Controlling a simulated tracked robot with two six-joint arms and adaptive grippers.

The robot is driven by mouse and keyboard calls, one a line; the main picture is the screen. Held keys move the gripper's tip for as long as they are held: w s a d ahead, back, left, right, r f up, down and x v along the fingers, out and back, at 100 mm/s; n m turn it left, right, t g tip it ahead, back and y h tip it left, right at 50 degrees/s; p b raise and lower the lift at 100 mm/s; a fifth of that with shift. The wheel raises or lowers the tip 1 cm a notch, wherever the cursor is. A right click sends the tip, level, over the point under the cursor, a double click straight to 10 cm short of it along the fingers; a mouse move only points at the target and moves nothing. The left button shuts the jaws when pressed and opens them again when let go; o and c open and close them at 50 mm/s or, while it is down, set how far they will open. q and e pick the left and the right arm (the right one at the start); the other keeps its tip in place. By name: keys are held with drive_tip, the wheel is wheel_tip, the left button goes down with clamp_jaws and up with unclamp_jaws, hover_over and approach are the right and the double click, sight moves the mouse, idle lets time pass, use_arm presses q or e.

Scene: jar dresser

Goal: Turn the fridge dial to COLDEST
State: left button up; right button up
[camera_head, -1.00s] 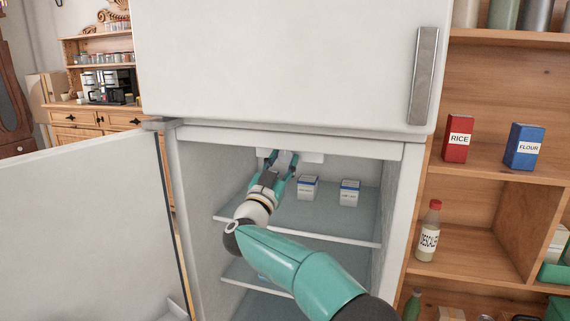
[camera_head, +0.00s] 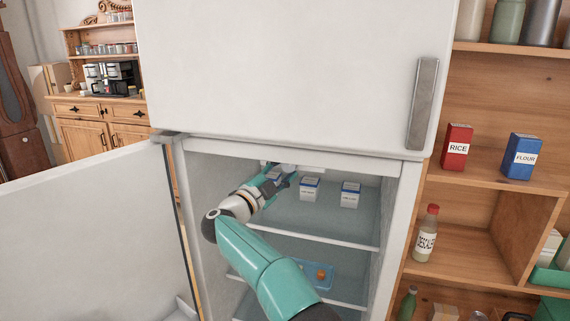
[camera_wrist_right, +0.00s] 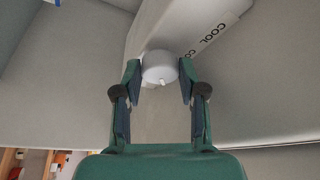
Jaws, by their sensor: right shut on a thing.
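The fridge dial (camera_wrist_right: 159,66) is a round white knob with a small pale mark at its lower edge in the right wrist view. It sits on a white housing (camera_wrist_right: 178,28) with a printed label that reads COOL; other lettering is only partly visible. My right gripper (camera_wrist_right: 160,72) is shut on the dial, one fingertip on each side of it. In the head view my right gripper (camera_head: 281,176) is under the top of the open fridge compartment and hides the dial. COLDEST cannot be read. My left gripper is not in view.
White-and-blue cartons (camera_head: 309,189) (camera_head: 349,195) stand on the upper glass shelf, close right of my gripper. A blue tray (camera_head: 318,275) lies on the shelf below. The open fridge door (camera_head: 85,235) is at left. Wooden shelves (camera_head: 500,100) stand at right.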

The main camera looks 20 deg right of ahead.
drive_tip(key=shift+d+f+m+g, duration=0.2)
drive_tip(key=shift+m+g, duration=0.1)
drive_tip(key=shift+m, duration=0.2)
drive_tip(key=o, duration=1.1)
drive_tip(key=shift+o, duration=0.2)
drive_tip(key=shift+a+r, duration=0.1)
drive_tip(key=shift+s+a, duration=0.1)
drive_tip(key=shift+a, duration=0.05)
drive_tip(key=shift+s+a, duration=0.1)
drive_tip(key=shift+a, duration=0.1)
drive_tip(key=v, duration=0.7)
drive_tip(key=shift+s, duration=0.15)
drive_tip(key=shift+f, duration=0.2)
